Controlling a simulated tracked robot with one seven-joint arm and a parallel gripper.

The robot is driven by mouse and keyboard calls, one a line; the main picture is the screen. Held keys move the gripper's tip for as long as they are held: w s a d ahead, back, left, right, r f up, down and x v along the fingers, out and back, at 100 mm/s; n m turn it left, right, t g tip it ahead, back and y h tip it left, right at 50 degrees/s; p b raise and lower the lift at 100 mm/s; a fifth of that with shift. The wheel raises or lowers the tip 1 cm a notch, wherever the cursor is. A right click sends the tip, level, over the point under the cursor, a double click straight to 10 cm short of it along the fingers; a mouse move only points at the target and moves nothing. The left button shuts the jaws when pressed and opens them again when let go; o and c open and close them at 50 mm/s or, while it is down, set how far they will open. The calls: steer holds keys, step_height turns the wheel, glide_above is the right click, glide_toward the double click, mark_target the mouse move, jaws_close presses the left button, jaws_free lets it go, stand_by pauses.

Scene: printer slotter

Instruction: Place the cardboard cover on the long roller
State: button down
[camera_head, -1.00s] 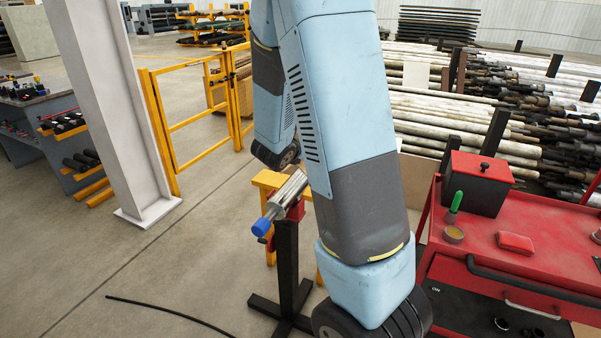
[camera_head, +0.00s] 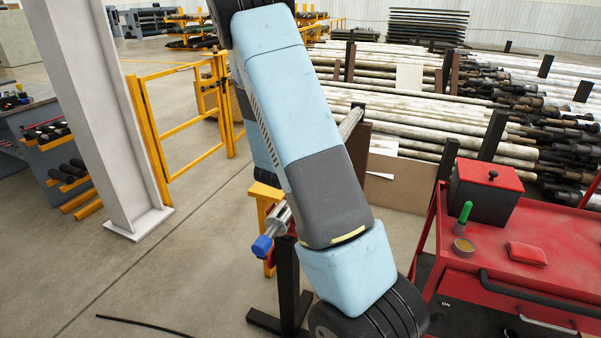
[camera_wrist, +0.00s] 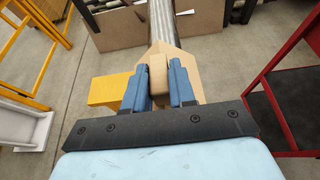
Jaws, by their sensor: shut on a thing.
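The long roller is a grey metal cylinder. In the head view its near end (camera_head: 279,220) with a blue tip shows left of my arm, and its far part (camera_head: 349,124) shows beyond the arm. In the wrist view the roller (camera_wrist: 161,22) runs away from under the tan cardboard cover (camera_wrist: 178,58). My gripper (camera_wrist: 159,88), with blue fingers, is shut on a tan block on the cover. The cover lies in line above the roller; I cannot tell whether they touch. In the head view my arm hides the gripper and cover.
A black stand (camera_head: 287,285) is under the roller's near end, beside a yellow trestle (camera_head: 264,196). A red tool cart (camera_head: 500,247) stands at the right. Cardboard boxes (camera_wrist: 112,31) are ahead in the wrist view. A grey column (camera_head: 95,110) and yellow fence (camera_head: 185,127) are at left.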

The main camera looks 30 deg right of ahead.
steer(key=shift+d+f, duration=0.2)
steer(key=shift+f, duration=0.05)
steer(key=shift+w+d+f, duration=0.1)
steer(key=shift+w+f, duration=0.1)
steer(key=shift+f, duration=1.35)
steer(key=c, duration=0.9)
jaws_free()
steer(key=shift+c, duration=0.2)
